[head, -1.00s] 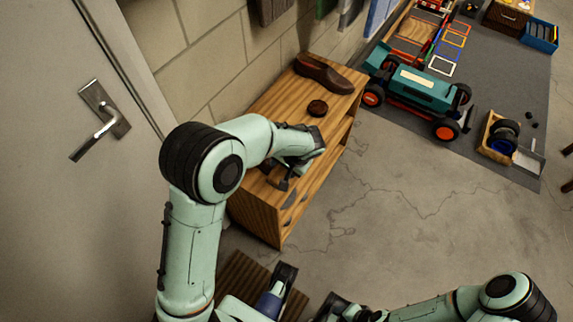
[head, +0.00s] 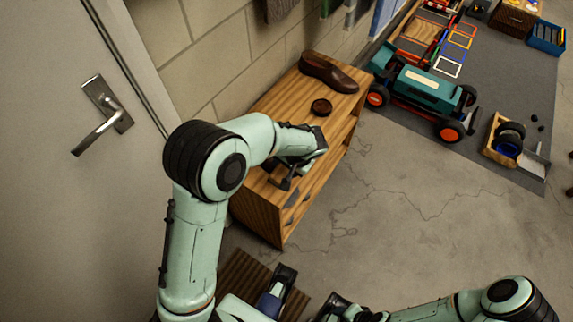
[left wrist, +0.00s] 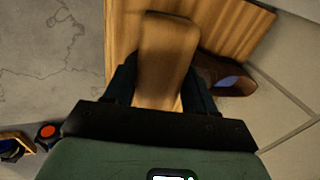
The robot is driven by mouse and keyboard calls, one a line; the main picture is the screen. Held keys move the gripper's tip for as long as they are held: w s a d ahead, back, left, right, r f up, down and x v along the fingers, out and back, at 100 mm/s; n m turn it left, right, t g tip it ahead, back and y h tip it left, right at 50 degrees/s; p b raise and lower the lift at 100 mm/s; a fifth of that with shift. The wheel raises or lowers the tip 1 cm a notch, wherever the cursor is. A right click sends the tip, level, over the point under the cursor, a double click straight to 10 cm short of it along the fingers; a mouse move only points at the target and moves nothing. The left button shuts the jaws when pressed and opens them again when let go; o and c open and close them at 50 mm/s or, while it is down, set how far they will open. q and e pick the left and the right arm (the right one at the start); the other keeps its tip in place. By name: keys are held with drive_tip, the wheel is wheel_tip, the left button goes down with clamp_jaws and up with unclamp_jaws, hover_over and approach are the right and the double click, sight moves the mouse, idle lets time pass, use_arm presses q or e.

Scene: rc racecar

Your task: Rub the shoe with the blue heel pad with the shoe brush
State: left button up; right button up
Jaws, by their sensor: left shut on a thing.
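My left gripper (left wrist: 168,92) is shut on the shoe brush (left wrist: 165,50), a blurred pale wooden block in the left wrist view. In the head view the left gripper (head: 285,176) is low over the near part of the wooden bench (head: 285,105). A brown shoe with a blue pad inside (left wrist: 228,78) is beside the brush, on the wall side, in the left wrist view. Contact between them is unclear. In the head view a dark brown shoe (head: 330,73) lies at the bench's far end; its pad is not visible. My right gripper (head: 338,306) is low at the bottom, its jaws unclear.
A small round brown tin (head: 321,106) sits on the bench top. The wall (head: 210,70) runs along the bench's left side. A teal toy car (head: 428,90) and other items stand on a grey mat beyond. The floor right of the bench is clear.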

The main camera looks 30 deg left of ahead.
use_arm(q)
drive_tip(key=shift+b+x, duration=0.55)
drive_tip(key=shift+x, duration=0.3)
drive_tip(key=shift+w+d+r, duration=0.1)
drive_tip(key=shift+w+d, duration=0.05)
drive_tip(key=shift+w, duration=0.6)
drive_tip(key=shift+w+d+r, duration=0.1)
drive_tip(key=shift+w+d, duration=0.05)
drive_tip(key=shift+w, duration=0.6)
drive_tip(key=shift+w+d+f+p, duration=0.1)
drive_tip(key=shift+w+p, duration=0.05)
drive_tip(key=shift+w, duration=0.4)
drive_tip(key=shift+w+d+f+p, duration=0.1)
drive_tip(key=shift+w+p, duration=0.05)
drive_tip(key=shift+w, duration=0.45)
drive_tip(key=shift+w+d, duration=0.1)
drive_tip(key=shift+w, duration=0.3)
drive_tip(key=shift+c, duration=0.3)
drive_tip(key=shift+r, duration=0.1)
drive_tip(key=shift+s+r, duration=0.15)
drive_tip(key=shift+s, duration=1.25)
drive_tip(key=shift+s+a+f, duration=0.1)
drive_tip(key=shift+s+a, duration=0.15)
drive_tip(key=shift+s, duration=0.6)
drive_tip(key=shift+s+a+f, duration=0.1)
drive_tip(key=shift+s+a, duration=0.2)
drive_tip(key=shift+s, duration=0.55)
